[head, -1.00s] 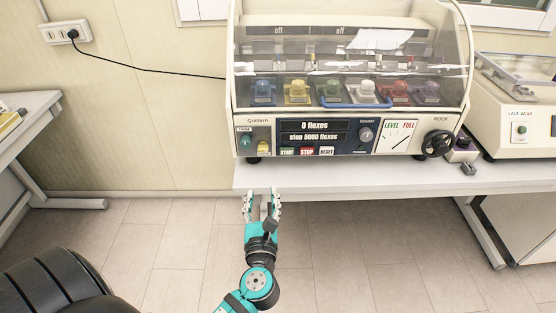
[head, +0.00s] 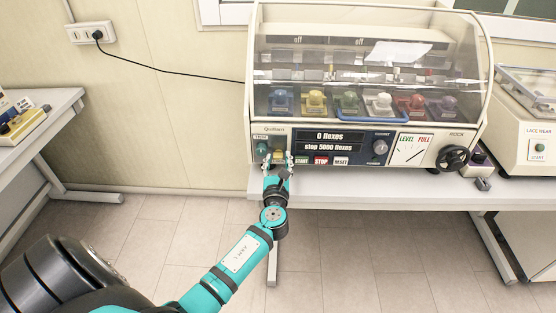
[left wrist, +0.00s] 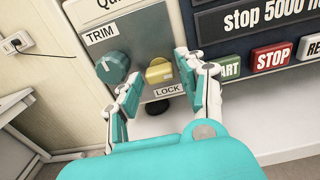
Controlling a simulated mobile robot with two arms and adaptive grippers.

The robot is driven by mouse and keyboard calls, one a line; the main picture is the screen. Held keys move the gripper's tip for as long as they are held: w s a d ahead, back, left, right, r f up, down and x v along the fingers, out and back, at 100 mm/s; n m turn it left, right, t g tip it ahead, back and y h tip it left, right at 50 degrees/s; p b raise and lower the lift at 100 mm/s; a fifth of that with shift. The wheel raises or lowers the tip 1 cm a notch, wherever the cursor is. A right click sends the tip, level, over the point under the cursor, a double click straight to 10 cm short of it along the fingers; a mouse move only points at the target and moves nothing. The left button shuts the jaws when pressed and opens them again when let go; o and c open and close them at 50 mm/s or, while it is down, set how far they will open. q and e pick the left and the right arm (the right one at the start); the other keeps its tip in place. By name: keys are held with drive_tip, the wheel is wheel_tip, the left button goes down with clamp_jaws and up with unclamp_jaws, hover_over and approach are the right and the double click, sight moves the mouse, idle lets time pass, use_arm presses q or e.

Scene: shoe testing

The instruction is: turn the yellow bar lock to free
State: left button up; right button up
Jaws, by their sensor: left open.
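The yellow bar lock (left wrist: 160,71) sits on a grey panel of the flexing machine, above a label reading LOCK. Its bar looks roughly level in the left wrist view. In the head view, the lock shows small behind my fingertips. My left gripper (head: 278,160) is open and in front of the panel. In the left wrist view, its fingers (left wrist: 157,72) lie to either side of the lock. I cannot tell whether they touch it. My right gripper is in neither view.
A teal TRIM knob (left wrist: 112,68) sits close by my left-hand finger. The START, red STOP (left wrist: 271,58) and RESET buttons are to the right. The machine stands on a white table (head: 350,190). A LACE WEAR machine (head: 530,140) is at the far right.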

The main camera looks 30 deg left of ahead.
use_arm(q)
drive_tip(key=shift+w, duration=0.1)
drive_tip(key=shift+c, duration=0.2)
clamp_jaws()
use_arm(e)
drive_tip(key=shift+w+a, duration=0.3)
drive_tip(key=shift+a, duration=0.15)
